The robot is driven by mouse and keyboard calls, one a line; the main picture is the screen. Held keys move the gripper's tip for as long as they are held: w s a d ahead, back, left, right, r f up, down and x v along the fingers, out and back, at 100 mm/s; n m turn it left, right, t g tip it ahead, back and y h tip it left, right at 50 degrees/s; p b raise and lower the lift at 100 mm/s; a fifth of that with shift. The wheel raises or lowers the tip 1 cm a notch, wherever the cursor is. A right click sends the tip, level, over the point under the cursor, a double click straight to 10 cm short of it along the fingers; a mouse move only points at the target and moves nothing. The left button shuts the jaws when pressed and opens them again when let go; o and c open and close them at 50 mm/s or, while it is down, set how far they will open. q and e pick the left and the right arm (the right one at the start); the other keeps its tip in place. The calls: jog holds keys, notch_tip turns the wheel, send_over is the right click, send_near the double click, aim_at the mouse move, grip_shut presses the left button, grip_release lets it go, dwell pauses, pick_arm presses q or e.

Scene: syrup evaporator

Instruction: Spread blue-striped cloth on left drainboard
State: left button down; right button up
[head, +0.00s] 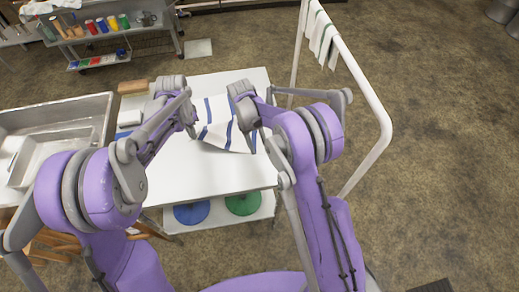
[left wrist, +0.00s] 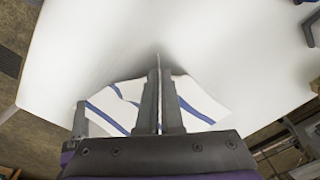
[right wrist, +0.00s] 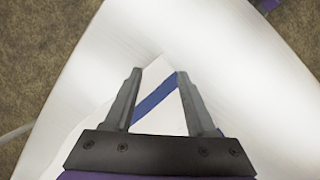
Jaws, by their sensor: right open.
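The blue-striped white cloth (head: 218,116) lies partly spread on the white drainboard surface (head: 205,178), between my two grippers. It also shows in the left wrist view (left wrist: 122,104) and the right wrist view (right wrist: 155,112). My left gripper (left wrist: 158,80) is shut, with the cloth peaking up to its fingers on both sides and a thin strip between them. My right gripper (right wrist: 160,85) is open, its fingers apart on either side of a cloth corner, not closed on it. In the head view my arms hide parts of the cloth.
A metal sink basin (head: 62,128) adjoins the surface on the left. A brown block (head: 133,87) sits at the back left edge. A white rail (head: 372,100) with hanging striped cloths (head: 322,36) stands at the right. Blue (head: 192,212) and green (head: 243,203) round items are below.

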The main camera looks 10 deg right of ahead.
jog(key=shift+c, duration=0.2)
grip_shut()
dwell(0.3)
jog(key=shift+r, duration=2.45)
